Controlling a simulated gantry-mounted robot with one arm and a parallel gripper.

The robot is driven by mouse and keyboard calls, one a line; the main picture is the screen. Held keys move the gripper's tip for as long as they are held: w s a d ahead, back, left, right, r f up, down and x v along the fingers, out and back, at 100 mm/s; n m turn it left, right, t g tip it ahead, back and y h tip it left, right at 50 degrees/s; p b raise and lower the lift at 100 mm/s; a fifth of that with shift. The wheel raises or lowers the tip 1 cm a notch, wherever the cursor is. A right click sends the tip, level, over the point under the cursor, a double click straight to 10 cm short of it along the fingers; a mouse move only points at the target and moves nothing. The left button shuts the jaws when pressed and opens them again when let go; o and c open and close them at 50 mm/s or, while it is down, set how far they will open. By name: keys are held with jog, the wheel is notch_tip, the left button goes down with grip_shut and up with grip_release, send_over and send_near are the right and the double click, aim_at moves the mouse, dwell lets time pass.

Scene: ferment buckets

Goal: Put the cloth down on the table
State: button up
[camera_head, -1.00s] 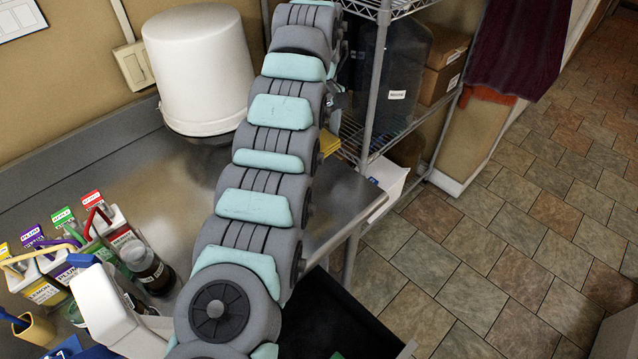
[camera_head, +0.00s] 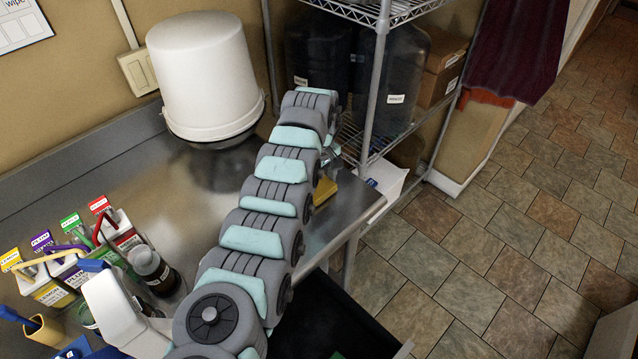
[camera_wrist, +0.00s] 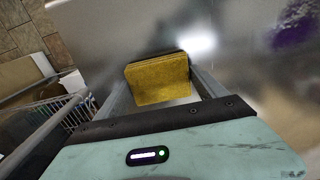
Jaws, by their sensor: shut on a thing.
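The yellow folded cloth (camera_wrist: 158,82) is between the two fingers of my gripper (camera_wrist: 162,76) in the wrist view, and the gripper is shut on it. In the head view the cloth (camera_head: 325,190) shows as a small yellow patch at the right end of the steel table (camera_head: 190,205), mostly behind my arm. The gripper's fingers are largely hidden there. The table's shiny top lies close beyond the cloth in the wrist view. I cannot tell whether the cloth touches it.
A white bucket (camera_head: 205,75) stands upside down at the back of the table. Labelled bottles in a row (camera_head: 75,260) and a dark jar (camera_head: 152,270) stand at the left. A wire shelf (camera_head: 375,100) with dark jugs adjoins the right end. The table's middle is clear.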

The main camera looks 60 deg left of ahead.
aim_at(319, 187)
jog(key=shift+f, duration=0.15)
jog(key=shift+f, duration=0.1)
jog(key=o, duration=1.3)
jog(key=shift+w+a+r, duration=0.1)
jog(key=shift+r, duration=0.6)
notch_tip(319, 187, up, 11)
jog(key=b, duration=0.3)
jog(key=shift+f, duration=0.1)
